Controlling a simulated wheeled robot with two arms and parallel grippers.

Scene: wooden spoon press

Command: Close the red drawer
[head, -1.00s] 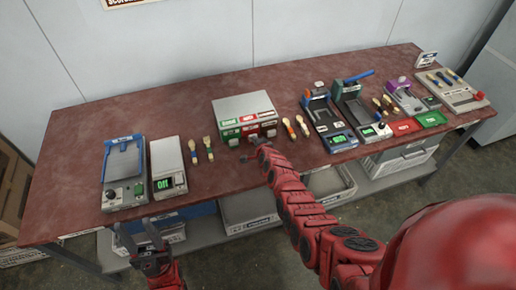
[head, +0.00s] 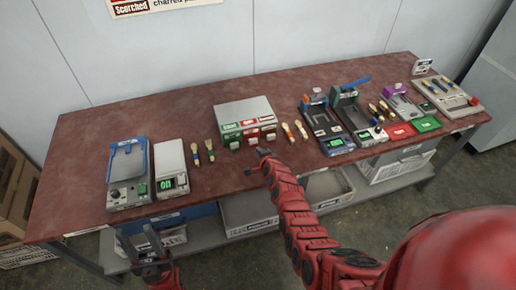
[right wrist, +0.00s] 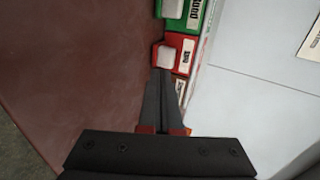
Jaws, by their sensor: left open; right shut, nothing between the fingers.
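The grey drawer cabinet (head: 243,112) stands near the middle of the table, with labelled green and red fronts. The red drawer (head: 250,133) is in the middle of the row in the head view. It also shows in the right wrist view (right wrist: 181,47), with a pale block-like handle facing left. How far it stands out is hard to tell. My right gripper (head: 262,154) is shut and empty, just in front of the drawers. In the right wrist view its fingertips (right wrist: 161,74) are close to the red drawer; contact is unclear. My left gripper (head: 152,242) is open and empty before the table's front edge.
A blue-topped device (head: 128,172) and a small scale (head: 171,168) stand on the left. Brushes (head: 287,133) lie right of the cabinet. Presses (head: 326,128) and trays (head: 426,124) fill the right side.

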